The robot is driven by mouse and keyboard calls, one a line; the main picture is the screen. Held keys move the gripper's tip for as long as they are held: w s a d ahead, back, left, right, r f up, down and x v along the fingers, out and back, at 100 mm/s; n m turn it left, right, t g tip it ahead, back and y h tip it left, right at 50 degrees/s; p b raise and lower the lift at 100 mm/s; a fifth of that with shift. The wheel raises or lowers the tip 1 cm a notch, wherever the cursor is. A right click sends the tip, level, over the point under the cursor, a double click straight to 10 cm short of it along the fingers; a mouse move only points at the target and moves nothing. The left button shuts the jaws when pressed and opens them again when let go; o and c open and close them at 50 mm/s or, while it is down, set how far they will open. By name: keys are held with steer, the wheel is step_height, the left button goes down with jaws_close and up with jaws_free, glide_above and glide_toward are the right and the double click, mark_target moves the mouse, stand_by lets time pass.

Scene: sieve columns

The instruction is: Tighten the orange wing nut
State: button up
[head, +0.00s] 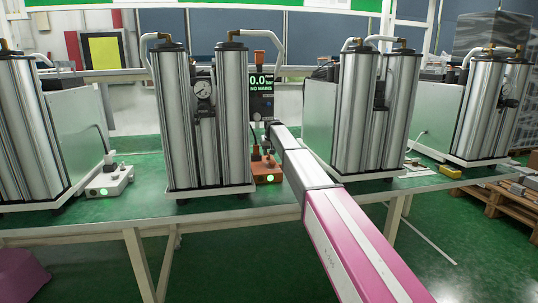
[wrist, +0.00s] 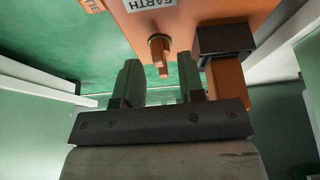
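An orange box (wrist: 205,15) with a white EARTH label (wrist: 150,4) fills the top of the wrist view. A small orange-brown wing nut (wrist: 160,50) sticks out of its face below the label. My gripper (wrist: 158,66) is open, its two ridged green fingers apart, one on each side of the wing nut's line. The fingers do not visibly touch it. In the head view, an orange box (head: 267,172) with a lit green lamp stands on the bench beside the middle-left columns. My arm's far end reaches close above it; the fingers and wing nut cannot be made out there.
In the wrist view, a black part (wrist: 225,40) and an orange block (wrist: 228,82) sit close to the right finger. Silver column pairs (head: 205,120) stand along the green bench (head: 130,205). A display (head: 261,84) reads 0.0 bar, NO MAINS. A white box (head: 108,183) stands left.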

steer(key=shift+s+d+r, duration=0.3)
steer(key=shift+s+r, duration=0.5)
steer(key=shift+s, duration=0.15)
steer(key=s+d, duration=0.1)
steer(key=s, duration=0.2)
steer(key=s+d, duration=0.1)
steer(key=s, duration=0.2)
steer(key=s+d, duration=0.1)
steer(key=s, duration=0.3)
steer(key=shift+s+d, duration=0.1)
steer(key=shift+d, duration=0.1)
